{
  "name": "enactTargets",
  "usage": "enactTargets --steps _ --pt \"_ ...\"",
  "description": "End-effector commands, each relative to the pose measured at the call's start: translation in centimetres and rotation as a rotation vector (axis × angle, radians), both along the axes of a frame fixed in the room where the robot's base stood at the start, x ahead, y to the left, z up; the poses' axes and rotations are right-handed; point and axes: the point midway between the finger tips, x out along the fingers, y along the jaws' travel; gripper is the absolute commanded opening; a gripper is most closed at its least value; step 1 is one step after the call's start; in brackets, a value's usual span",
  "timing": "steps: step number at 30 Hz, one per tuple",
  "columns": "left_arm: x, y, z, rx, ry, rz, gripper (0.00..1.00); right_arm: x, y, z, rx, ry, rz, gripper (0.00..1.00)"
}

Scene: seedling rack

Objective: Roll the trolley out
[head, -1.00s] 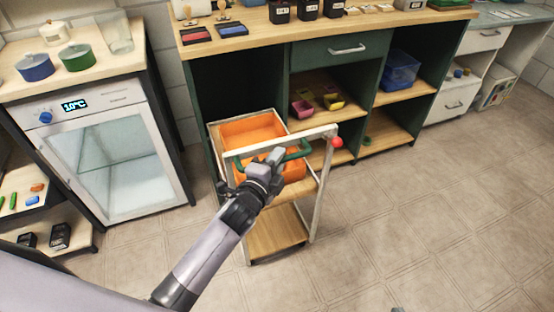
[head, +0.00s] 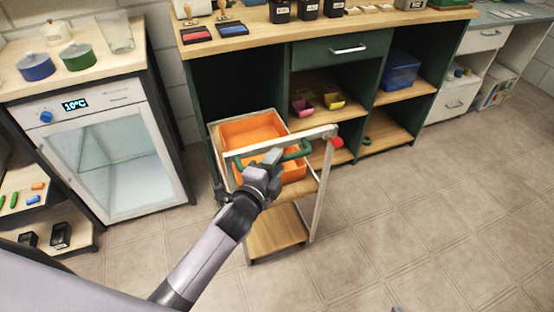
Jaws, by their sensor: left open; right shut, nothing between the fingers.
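The trolley (head: 322,185) has a pale frame, wooden shelves and a red knob (head: 337,142) at its top right corner. It stands partly inside the open bay of the green workbench. A green handle (head: 298,153) runs across its near side, below the top rail. An orange crate (head: 287,172) sits on its upper level. My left gripper (head: 270,157) is open at the green handle, covering its middle. I cannot tell whether the fingers straddle or touch the handle. Only a small tip of my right gripper (head: 397,309) shows at the bottom edge, away from the trolley.
The green workbench (head: 330,50) holds bins on its shelves to the trolley's right. A glass-door cooler (head: 110,150) stands to the left. A low shelf (head: 75,240) is at the far left. The tiled floor (head: 420,220) in front and to the right is clear.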

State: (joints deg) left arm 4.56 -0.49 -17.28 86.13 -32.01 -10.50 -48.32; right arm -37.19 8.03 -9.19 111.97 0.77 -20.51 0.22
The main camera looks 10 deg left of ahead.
Motion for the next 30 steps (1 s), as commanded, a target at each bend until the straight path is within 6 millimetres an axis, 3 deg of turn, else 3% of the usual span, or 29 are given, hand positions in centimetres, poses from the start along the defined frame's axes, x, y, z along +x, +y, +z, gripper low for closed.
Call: enactTargets --steps 6,12,30 --pt "-3.2 0.7 0.4 0.001 0.003 0.0 0.41 0.0 0.0 0.4 -0.001 -0.001 0.0 0.0" --pt "-5.1 1.0 0.7 0.0 0.002 0.0 0.41 -0.1 0.0 0.4 -0.002 0.001 0.0 0.0" --pt "-5.5 1.1 0.8 0.0 0.001 0.0 0.41 -0.1 -0.1 0.3 -0.002 0.002 -0.001 0.0"
